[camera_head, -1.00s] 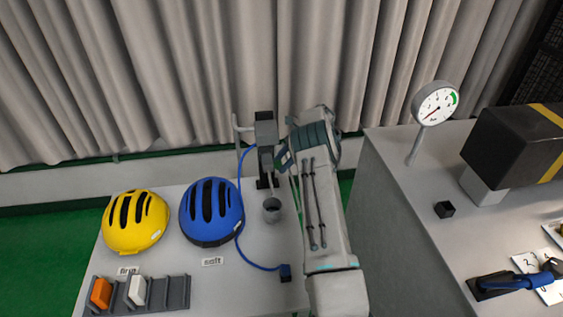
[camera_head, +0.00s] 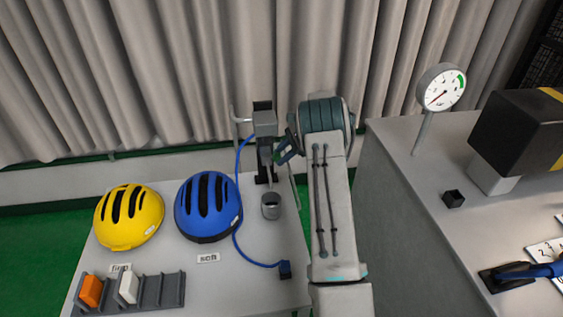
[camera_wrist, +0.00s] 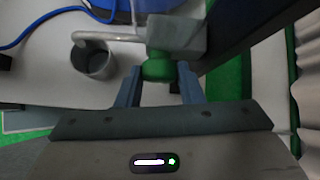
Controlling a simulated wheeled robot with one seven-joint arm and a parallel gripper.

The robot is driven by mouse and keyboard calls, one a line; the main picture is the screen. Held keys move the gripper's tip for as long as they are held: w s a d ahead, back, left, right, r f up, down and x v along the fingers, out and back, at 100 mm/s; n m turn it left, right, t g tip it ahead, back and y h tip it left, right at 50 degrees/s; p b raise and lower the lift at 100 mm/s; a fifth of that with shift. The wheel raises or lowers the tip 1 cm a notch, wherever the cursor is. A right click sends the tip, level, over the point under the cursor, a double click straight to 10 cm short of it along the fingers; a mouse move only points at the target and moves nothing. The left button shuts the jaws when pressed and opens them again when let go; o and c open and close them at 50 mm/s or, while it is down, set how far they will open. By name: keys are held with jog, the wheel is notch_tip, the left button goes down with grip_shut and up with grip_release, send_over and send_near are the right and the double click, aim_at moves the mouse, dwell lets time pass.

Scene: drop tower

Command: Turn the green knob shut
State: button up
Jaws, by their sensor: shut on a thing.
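The green knob (camera_wrist: 158,68) sits on a grey valve block (camera_wrist: 178,32) in the wrist view, with a curved pipe (camera_wrist: 105,36) running to the left from it. My gripper (camera_wrist: 160,76) is shut on the knob, one blue-grey finger on each side. In the head view the grey block (camera_head: 265,122) stands on a dark post at the back of the table, and my gripper (camera_head: 286,148) reaches it from the right. The knob is hidden there. How far the knob is turned cannot be told.
A grey cup (camera_head: 271,206) stands below the valve. A blue helmet (camera_head: 208,206) and a yellow helmet (camera_head: 129,217) lie to the left, behind a slotted rack (camera_head: 148,291). A blue cable (camera_head: 244,247) ends in a dark block. A gauge (camera_head: 441,88) rises from the right bench.

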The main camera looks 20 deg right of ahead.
jog(key=n+t+b, duration=0.1)
jog(key=t+b, duration=0.2)
jog(key=b, duration=0.8)
jog(key=f+n+t+b, duration=0.1)
jog(key=n+t+b, duration=0.1)
jog(key=b, duration=0.9)
jog(key=s+n+t+b, duration=0.1)
jog(key=t+b, duration=0.3)
jog(key=b, duration=0.7)
jog(key=shift+s+a+f+n+t, duration=0.1)
jog(key=shift+f+n+t, duration=0.1)
jog(key=shift+n+t, duration=0.35)
jog(key=shift+r+n+b, duration=0.2)
jog(key=shift+n+b, duration=0.15)
jog(key=shift+b, duration=0.85)
jog(key=o, duration=1)
jog(key=shift+r, duration=0.1)
jog(key=shift+c, duration=0.2)
jog(key=shift+r, duration=0.25)
